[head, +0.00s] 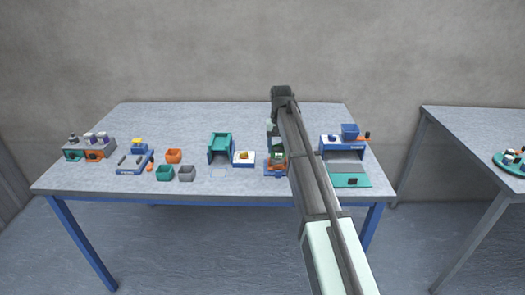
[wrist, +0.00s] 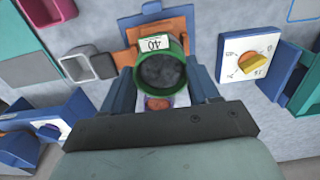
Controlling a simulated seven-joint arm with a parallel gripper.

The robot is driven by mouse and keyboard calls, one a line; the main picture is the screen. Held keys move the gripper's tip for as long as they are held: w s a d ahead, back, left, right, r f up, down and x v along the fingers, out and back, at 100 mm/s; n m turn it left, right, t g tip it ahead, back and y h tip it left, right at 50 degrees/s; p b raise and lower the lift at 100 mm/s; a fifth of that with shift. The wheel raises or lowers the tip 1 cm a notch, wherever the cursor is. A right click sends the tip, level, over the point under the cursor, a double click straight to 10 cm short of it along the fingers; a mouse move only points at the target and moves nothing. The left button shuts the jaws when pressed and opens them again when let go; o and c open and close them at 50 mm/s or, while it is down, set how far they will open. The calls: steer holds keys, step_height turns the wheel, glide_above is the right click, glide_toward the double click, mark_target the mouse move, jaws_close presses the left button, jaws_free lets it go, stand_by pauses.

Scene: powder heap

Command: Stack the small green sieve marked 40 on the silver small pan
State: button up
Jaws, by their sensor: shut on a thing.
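The small green sieve (wrist: 145,62), with a white label reading 40 and a dark grey mesh, sits between the two blue-grey fingers of my gripper (wrist: 160,80) in the wrist view. The fingers are shut on it. In the head view the sieve (head: 278,154) is a small green spot beside my arm, over an orange and blue stand (head: 271,170). The stand's orange part (wrist: 172,24) shows behind the sieve in the wrist view. I cannot make out the silver small pan. A small orange-pink round thing (wrist: 158,103) shows between sieve and gripper body.
In the head view a blue and white device (head: 345,147) is right of my arm. The table's front middle is fairly clear.

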stand_by(0.3)
steer(key=o, duration=1.1)
step_height(320, 180, up, 7)
steer(key=shift+f, duration=0.1)
stand_by(0.8)
